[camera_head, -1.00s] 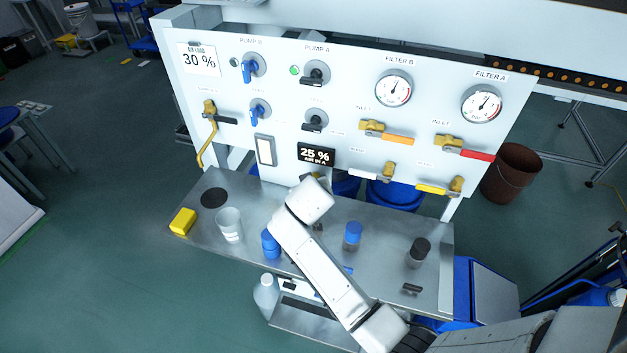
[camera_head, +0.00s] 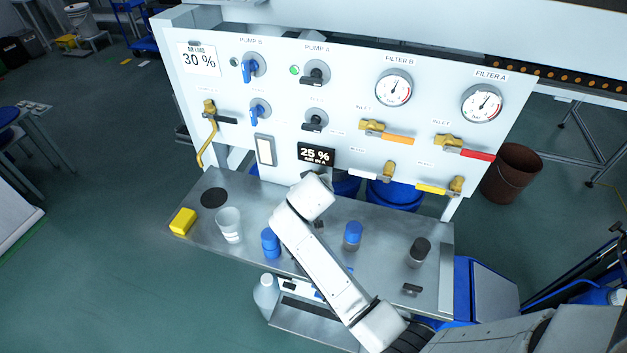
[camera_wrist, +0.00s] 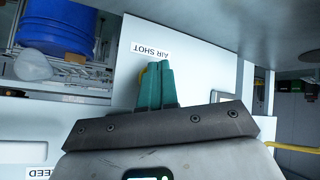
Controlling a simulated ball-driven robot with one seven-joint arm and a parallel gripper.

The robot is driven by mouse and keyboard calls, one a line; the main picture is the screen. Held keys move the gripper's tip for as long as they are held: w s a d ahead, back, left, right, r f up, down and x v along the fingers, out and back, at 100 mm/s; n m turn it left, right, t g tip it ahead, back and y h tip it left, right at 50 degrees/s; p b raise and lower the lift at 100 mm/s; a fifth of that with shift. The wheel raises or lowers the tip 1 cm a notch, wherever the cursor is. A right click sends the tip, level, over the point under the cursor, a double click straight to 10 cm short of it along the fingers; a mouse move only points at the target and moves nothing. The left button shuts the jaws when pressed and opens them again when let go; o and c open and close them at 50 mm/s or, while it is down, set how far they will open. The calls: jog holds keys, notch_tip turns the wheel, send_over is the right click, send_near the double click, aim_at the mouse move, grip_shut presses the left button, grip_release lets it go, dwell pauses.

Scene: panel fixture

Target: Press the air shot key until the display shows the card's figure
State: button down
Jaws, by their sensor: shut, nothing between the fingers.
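The card (camera_head: 199,60) at the panel's upper left reads 30 %. The display (camera_head: 316,154) at the panel's lower middle reads 25 % AIR IN A. In the wrist view, which is upside down, the AIR SHOT label (camera_wrist: 151,51) is on the white panel. A yellow edge (camera_wrist: 142,74), perhaps the air shot key, shows beside my fingertips and is mostly hidden by them. My gripper (camera_wrist: 159,69) is shut and empty, its teal fingers close to the label. I cannot tell whether they touch the key. In the head view my arm hides the gripper and key.
The panel carries blue and black knobs, gauges and valve levers (camera_head: 395,138). On the steel shelf (camera_head: 385,270) stand a white cup (camera_head: 229,224), a yellow block (camera_head: 183,222) and bottles with blue (camera_head: 353,231) and black caps (camera_head: 419,252).

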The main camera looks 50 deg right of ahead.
jog(key=shift+d, duration=0.15)
dwell(0.5)
jog(key=shift+s+a, duration=0.3)
jog(key=shift+a, duration=0.65)
jog(key=shift+s+a+p, duration=0.2)
jog(key=shift+s+a, duration=0.1)
jog(key=shift+a, duration=0.5)
jog(key=shift+s+a+p, duration=0.25)
jog(key=shift+a, duration=0.5)
jog(key=shift+s+a+p, duration=0.2)
jog(key=shift+s+a, duration=0.1)
jog(key=shift+a, duration=0.5)
